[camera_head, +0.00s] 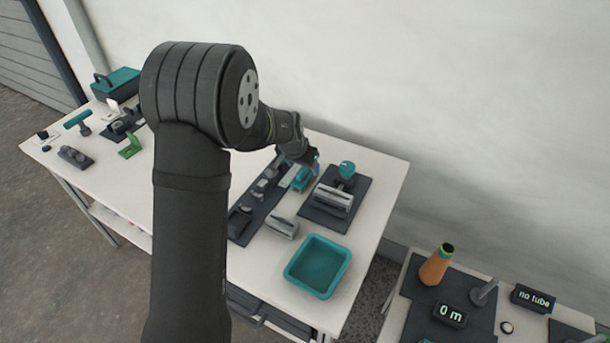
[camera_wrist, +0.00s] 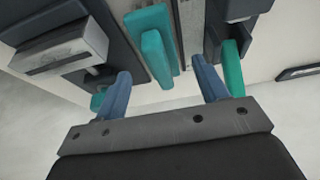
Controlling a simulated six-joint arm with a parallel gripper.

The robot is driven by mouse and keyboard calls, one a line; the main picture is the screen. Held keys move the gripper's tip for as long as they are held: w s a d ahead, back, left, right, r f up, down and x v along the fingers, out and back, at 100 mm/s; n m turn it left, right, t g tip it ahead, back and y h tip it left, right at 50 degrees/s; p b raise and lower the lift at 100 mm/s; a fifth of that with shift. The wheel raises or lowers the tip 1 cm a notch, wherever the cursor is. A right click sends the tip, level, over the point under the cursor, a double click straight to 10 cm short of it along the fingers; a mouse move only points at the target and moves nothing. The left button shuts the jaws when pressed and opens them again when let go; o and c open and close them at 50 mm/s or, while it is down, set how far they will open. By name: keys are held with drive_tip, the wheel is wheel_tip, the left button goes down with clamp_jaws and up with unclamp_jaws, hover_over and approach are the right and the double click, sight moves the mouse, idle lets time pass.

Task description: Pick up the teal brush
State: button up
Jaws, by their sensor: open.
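The teal brush appears to be the small teal block (camera_head: 301,180) on the white table, between two dark boards, partly hidden by my gripper in the head view. In the wrist view a teal piece with a long upright block (camera_wrist: 157,58) lies ahead of and between my fingertips. My gripper (camera_wrist: 161,70) is open, with its two blue fingers apart and nothing held. In the head view my gripper (camera_head: 314,165) is above and close beside the teal block. I cannot tell the exact height gap.
A dark board (camera_head: 359,205) with a grey block and a round teal knob (camera_head: 347,169) is to the right. Another dark board (camera_head: 240,231) with several fittings is to the left. A teal tray (camera_head: 318,266) stands in front. A white wall (camera_head: 480,120) rises behind.

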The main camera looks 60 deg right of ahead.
sight(305, 169)
drive_tip(key=shift+x, duration=2)
drive_tip(key=c, duration=1.1)
drive_tip(key=shift+d+r, duration=0.1)
drive_tip(key=shift+r, duration=0.1)
drive_tip(key=shift+c, duration=0.2)
drive_tip(key=shift+r, duration=0.25)
drive_tip(key=r, duration=0.4)
drive_tip(key=shift+s, duration=0.35)
drive_tip(key=s+a+r, duration=0.3)
drive_tip(key=s+r, duration=0.3)
drive_tip(key=s, duration=0.4)
drive_tip(key=shift+s, duration=0.3)
drive_tip(key=shift+a+r, duration=0.1)
